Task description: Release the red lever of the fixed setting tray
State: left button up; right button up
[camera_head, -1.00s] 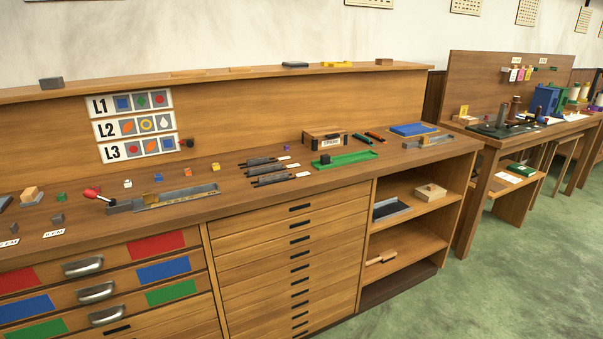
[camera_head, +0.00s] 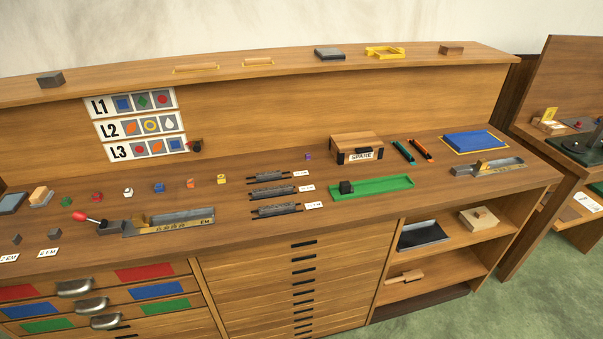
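The fixed setting tray (camera_head: 178,223) is a long grey metal tray with a brass marked front strip, lying on the bench top at the left. At its left end is the lever with a red knob (camera_head: 79,216), which sticks out to the left and slightly up from a dark block (camera_head: 110,227). A small brass piece (camera_head: 139,225) sits in the tray near the lever end. Neither of my grippers shows in the head view.
Small coloured blocks (camera_head: 159,187) stand behind the tray. Three dark composing pieces (camera_head: 279,209), a green tray (camera_head: 385,188), a SPARE box (camera_head: 357,147) and a blue pad (camera_head: 475,143) lie to the right. Drawers with metal handles (camera_head: 92,304) are below.

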aim_at(81, 217)
jog(key=j+u, duration=0.15)
jog(key=u, duration=1.35)
